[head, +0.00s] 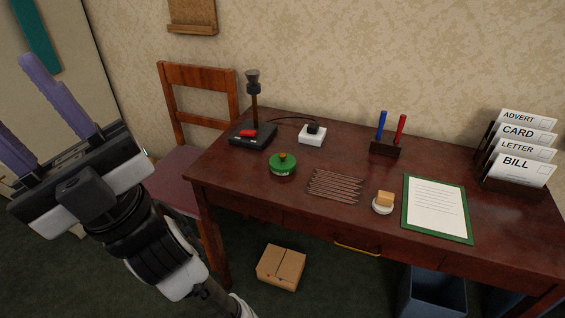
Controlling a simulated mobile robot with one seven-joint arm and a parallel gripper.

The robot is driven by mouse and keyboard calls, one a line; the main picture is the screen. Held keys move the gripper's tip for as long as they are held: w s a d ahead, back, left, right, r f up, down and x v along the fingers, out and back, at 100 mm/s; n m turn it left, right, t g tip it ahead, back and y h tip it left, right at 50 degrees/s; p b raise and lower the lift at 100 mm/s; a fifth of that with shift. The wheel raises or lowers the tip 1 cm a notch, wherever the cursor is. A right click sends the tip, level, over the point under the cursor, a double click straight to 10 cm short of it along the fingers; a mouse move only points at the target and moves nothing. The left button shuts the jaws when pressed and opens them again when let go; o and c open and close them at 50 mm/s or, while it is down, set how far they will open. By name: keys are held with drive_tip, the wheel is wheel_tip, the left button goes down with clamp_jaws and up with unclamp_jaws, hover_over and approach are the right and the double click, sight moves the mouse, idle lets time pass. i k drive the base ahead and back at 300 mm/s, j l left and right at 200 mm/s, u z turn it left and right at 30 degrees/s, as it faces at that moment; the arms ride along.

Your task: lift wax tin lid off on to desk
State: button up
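The wax tin (283,169) is a small round green tin on the left part of the dark wooden desk (320,225). Its green lid (283,160) has a brassy knob on top and appears to sit on the tin. My gripper (38,105) is raised at the far left of the head view, clear of the desk and well away from the tin. Its two purple fingers stand wide apart, with nothing between them. Nothing covers the tin in this view.
A black device with a post (252,133) and a white box (312,135) stand behind the tin. A ridged rack (335,186) lies to its right. Farther right are a pen holder (385,148), clipboard (436,208) and letter sorter (515,180). A chair (200,90) stands left.

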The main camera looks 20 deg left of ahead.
sight(281, 162)
drive_tip(key=i+l, duration=0.25)
drive_tip(key=l, duration=0.15)
drive_tip(key=i+l, duration=0.25)
drive_tip(key=l, duration=0.15)
drive_tip(key=i+l+u, duration=0.1)
drive_tip(key=u, duration=0.3)
drive_tip(key=i+l+u, duration=0.1)
drive_tip(key=l+u, duration=0.35)
drive_tip(key=i+j+u, duration=0.15)
drive_tip(key=u, duration=0.3)
drive_tip(key=i+j+u, duration=0.1)
drive_tip(key=u, duration=0.35)
drive_tip(key=i, duration=0.25)
